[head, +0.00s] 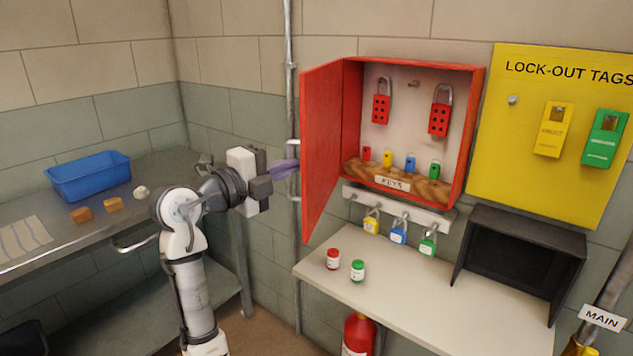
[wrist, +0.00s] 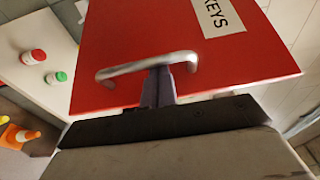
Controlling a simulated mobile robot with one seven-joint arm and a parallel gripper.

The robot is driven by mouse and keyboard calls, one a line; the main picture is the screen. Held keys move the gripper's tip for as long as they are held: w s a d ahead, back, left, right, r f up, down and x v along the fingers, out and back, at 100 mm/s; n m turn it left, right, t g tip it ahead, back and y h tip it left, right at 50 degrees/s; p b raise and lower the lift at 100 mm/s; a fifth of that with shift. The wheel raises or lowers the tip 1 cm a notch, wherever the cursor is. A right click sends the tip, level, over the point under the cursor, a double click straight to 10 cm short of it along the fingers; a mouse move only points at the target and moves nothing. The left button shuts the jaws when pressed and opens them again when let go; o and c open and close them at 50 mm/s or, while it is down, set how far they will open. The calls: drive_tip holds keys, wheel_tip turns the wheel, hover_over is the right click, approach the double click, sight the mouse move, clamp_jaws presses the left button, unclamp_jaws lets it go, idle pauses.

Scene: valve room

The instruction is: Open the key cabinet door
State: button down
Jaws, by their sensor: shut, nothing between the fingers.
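The red key cabinet (head: 470,120) hangs on the wall in the head view. Its door (head: 322,140) is hinged at the left and stands wide open, showing the inside. In the wrist view the door's outer face (wrist: 130,35) carries a KEYS label and a silver bar handle (wrist: 120,70). My gripper (head: 290,168) is at the outer side of the door in the head view. In the wrist view my gripper's closed fingers (wrist: 158,85) are at the handle bar, with nothing between them. I cannot tell whether they touch it.
Red hasps (head: 381,108) and small coloured tags are inside the cabinet. Padlocks (head: 398,232) hang from a rail below it. A counter (head: 400,300) holds red and green jars and a black box (head: 520,250). A metal bench (head: 90,235) with a blue bin (head: 90,178) stands left.

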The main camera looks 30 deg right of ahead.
drive_tip(key=w+a+m+g+b, duration=0.1)
drive_tip(key=w+a+g+b, duration=0.1)
drive_tip(key=w+a, duration=0.2)
drive_tip(key=shift+w+m, duration=0.3)
drive_tip(key=shift+w, duration=1.15)
drive_tip(key=shift+a, duration=0.2)
